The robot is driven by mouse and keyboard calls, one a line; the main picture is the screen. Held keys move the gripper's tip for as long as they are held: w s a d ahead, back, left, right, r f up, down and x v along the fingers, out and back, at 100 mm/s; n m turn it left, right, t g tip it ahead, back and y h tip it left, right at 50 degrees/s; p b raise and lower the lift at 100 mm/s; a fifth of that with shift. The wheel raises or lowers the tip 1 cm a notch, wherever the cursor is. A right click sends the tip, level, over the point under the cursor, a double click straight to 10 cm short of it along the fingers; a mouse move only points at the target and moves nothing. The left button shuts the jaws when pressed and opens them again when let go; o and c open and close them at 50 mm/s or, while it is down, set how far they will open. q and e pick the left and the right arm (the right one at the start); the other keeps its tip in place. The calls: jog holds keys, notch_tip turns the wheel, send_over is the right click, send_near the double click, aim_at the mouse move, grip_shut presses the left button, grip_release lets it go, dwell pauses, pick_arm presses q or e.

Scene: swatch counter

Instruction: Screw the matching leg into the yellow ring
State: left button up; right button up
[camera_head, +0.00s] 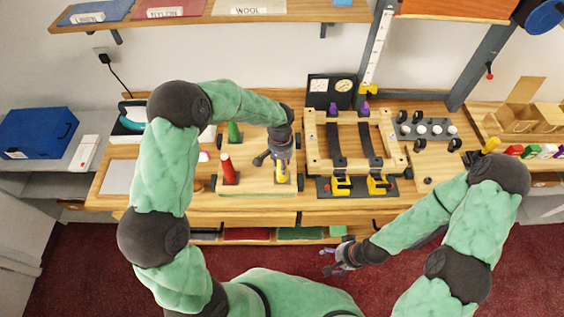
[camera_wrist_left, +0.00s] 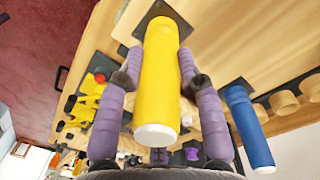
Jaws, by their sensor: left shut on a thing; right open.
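The yellow leg (camera_wrist_left: 161,75) stands between the purple fingers of my left gripper (camera_wrist_left: 158,62), which is shut on it in the left wrist view. Its white end points toward the wrist camera. Its far end meets a black square plate (camera_wrist_left: 184,28); whether it is seated there I cannot tell. In the head view my left gripper (camera_head: 281,163) is over the front right of a wooden board (camera_head: 255,187), with the yellow leg (camera_head: 282,172) below it. My right gripper (camera_head: 332,262) is open and empty, low in front of the counter. I cannot make out a yellow ring clearly.
A red leg (camera_head: 228,172) and green leg (camera_head: 234,132) stand on the board. A blue leg (camera_wrist_left: 249,127) shows beside the yellow one. Right of it are a wooden frame (camera_head: 312,140) with yellow clamps (camera_head: 342,186) and a grey rack (camera_head: 428,130) of rollers.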

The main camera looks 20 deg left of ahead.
pick_arm(q)
jog(key=o, duration=1)
jog(key=shift+c, duration=0.2)
jog(key=n+b, duration=0.3)
jog(key=n, duration=0.1)
jog(key=shift+f+n+b, duration=0.15)
jog(key=shift+n+b, duration=0.2)
jog(key=shift+n, duration=0.05)
jog(key=n+b, duration=0.2)
jog(key=n, duration=0.1)
jog(key=n+b, duration=0.2)
jog(key=n, duration=0.2)
jog(key=shift+n+t+b, duration=0.3)
jog(key=shift+n+b, duration=0.45)
jog(key=shift+n, duration=0.45)
jog(key=shift+r+n, duration=0.2)
jog(key=shift+n, duration=0.2)
